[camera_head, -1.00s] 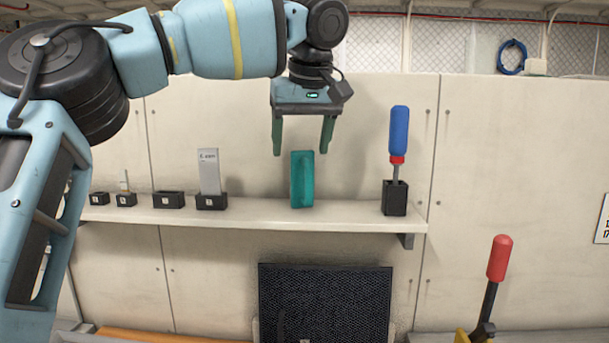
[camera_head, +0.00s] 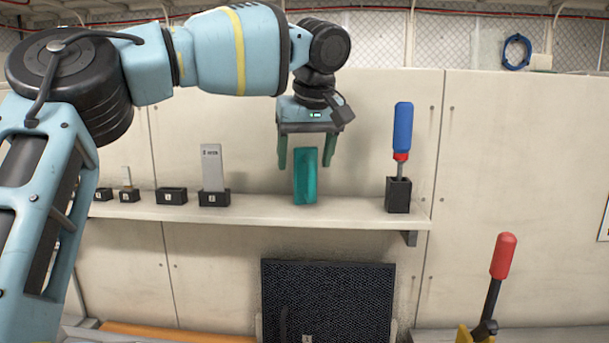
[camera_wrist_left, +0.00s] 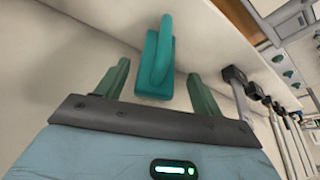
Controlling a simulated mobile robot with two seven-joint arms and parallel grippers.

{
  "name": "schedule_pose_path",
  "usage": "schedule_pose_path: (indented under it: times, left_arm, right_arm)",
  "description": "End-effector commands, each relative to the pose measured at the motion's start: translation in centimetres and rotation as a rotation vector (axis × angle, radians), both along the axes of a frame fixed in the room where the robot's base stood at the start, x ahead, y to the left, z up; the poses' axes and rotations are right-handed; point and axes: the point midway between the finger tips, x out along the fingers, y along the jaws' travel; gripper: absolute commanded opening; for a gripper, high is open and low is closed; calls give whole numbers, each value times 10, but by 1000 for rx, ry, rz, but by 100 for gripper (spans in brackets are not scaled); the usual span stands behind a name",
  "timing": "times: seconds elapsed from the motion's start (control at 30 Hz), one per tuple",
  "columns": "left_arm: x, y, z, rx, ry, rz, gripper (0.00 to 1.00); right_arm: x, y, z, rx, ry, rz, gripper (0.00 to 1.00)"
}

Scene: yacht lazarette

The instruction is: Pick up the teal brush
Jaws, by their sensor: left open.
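The teal brush (camera_head: 305,178) stands upright on the wall shelf in the head view. It also shows in the left wrist view (camera_wrist_left: 155,62), with its handle facing the camera. My left gripper (camera_head: 305,167) points down above the brush. Its two green fingers are open, one at each side of the brush's upper part in the head view, with gaps. In the left wrist view the fingers (camera_wrist_left: 155,75) are apart and the brush lies between and beyond their tips. Nothing is held. My right gripper is not in view.
The shelf (camera_head: 260,213) also bears a blue-handled tool (camera_head: 402,130) in a black holder to the right. A grey block (camera_head: 212,168) in a holder and several small black holders stand to the left. A red-handled lever (camera_head: 503,256) rises at lower right.

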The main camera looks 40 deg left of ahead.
Motion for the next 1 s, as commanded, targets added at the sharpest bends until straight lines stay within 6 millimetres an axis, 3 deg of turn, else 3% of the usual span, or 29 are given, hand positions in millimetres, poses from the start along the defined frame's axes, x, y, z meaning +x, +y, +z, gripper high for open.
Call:
schedule_pose_path:
  times: [0.23, 0.57, 0.9, 1.0]
  left_arm:
    - [8, 9, -28, -1, 0, 1, 67]
    - [9, 11, -34, -1, 0, 2, 66]
    - [9, 11, -33, -1, 0, 2, 21]
    - [9, 11, -33, -1, -1, 1, 14]
  right_arm:
    - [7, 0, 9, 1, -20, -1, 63]
    - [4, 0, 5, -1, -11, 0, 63]
    - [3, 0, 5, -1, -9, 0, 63]
    - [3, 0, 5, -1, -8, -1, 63]
